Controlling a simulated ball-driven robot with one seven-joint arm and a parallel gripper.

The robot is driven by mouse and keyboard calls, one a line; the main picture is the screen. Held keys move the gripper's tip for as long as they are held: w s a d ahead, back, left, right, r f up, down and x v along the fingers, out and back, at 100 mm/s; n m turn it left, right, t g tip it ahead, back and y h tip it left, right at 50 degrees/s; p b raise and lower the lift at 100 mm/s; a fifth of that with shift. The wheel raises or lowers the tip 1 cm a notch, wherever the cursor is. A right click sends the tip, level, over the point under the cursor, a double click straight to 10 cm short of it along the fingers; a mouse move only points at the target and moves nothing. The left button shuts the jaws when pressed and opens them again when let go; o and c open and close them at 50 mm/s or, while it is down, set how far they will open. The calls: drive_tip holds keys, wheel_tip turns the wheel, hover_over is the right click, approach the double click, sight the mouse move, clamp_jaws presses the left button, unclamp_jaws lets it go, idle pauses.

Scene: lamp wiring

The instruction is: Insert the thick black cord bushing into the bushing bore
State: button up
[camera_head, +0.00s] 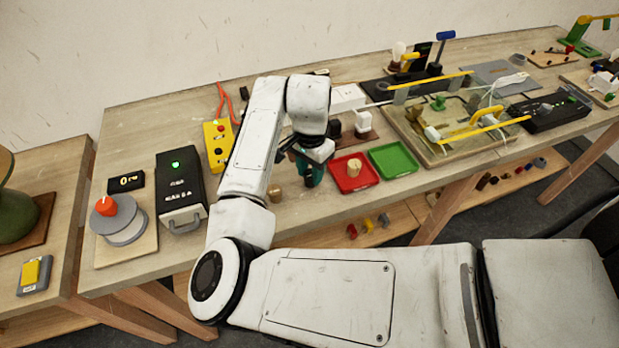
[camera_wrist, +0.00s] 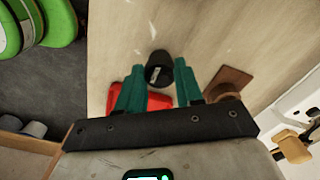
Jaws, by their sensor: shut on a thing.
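My gripper (camera_head: 308,172) is over the bench front, just left of the red tray, and is partly hidden by my wrist. In the wrist view its two teal fingers (camera_wrist: 159,84) stand on either side of the thick black cord bushing (camera_wrist: 160,68), a short dark cylinder with a pale mark on its end. The gripper is shut on it. In the head view a dark end (camera_head: 310,184) shows below the fingers. I cannot make out the bushing bore in either view.
A red tray (camera_head: 342,182) with a wooden peg and a green tray (camera_head: 394,161) lie to the right. Another wooden peg (camera_head: 275,194) stands to the left. A yellow switch box (camera_head: 218,148) and a black box (camera_head: 179,186) are farther left. Lamp fixtures (camera_head: 460,130) fill the bench at right.

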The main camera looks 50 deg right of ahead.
sight(310, 174)
drive_tip(key=shift+r+p, duration=1.5)
drive_tip(key=shift+r, duration=0.55)
drive_tip(key=shift+s+f, duration=0.1)
